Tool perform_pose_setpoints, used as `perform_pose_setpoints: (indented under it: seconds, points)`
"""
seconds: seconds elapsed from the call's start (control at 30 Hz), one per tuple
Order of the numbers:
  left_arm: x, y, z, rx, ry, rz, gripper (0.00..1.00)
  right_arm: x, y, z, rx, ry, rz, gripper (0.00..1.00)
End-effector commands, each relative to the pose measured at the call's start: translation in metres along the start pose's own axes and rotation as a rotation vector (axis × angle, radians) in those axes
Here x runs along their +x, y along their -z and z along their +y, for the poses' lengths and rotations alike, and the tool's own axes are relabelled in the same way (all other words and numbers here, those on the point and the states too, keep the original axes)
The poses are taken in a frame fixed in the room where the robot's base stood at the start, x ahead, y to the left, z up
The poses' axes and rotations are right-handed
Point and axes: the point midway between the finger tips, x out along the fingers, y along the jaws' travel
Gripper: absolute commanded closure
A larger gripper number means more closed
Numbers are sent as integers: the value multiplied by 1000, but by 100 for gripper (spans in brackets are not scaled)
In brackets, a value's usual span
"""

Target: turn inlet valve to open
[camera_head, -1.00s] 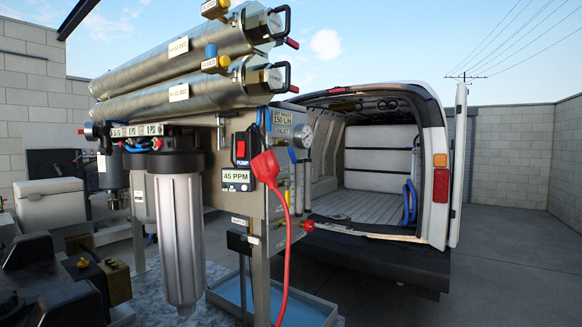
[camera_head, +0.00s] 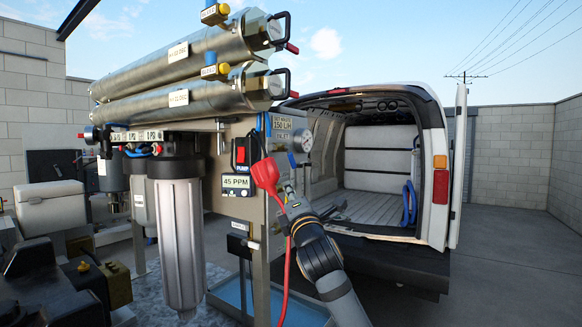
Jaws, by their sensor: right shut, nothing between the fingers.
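The membrane rig's grey panel (camera_head: 240,215) stands in the middle, with a small INLET label (camera_head: 282,136) near its upper right edge. A small blue lever (camera_head: 292,159) shows just below that label, beside a round gauge (camera_head: 303,140). I take it to be the inlet valve's handle, but its exact setting is too small to tell. My right gripper (camera_head: 290,191) is shut and empty, just below the blue lever at the panel's right edge. Whether it touches the lever or panel I cannot tell. My left gripper is not in view.
Two steel membrane tubes (camera_head: 175,100) lie above, and a filter housing (camera_head: 180,240) hangs left. An open van (camera_head: 440,190) stands behind; ground at right is clear.

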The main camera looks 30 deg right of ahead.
Motion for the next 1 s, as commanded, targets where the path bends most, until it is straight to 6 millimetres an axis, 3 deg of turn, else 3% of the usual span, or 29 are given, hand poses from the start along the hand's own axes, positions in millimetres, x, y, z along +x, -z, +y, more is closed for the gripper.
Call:
perform_pose_setpoints:
  seconds: [0.03, 0.2, 0.27, 0.4, 1.0]
  points:
    - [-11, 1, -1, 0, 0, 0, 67, 14, -2, 5, 4, 3, 1, 100]
    - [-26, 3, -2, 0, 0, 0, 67, 51, -2, 4, 4, 3, 1, 100]
    - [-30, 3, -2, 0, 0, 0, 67, 62, -1, 4, 4, 3, 2, 100]
    - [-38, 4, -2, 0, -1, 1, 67, 76, -19, 3, -2, 1, 0, 100]
    - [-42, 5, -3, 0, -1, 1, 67, 86, -28, -1, -1, -1, 2, 100]
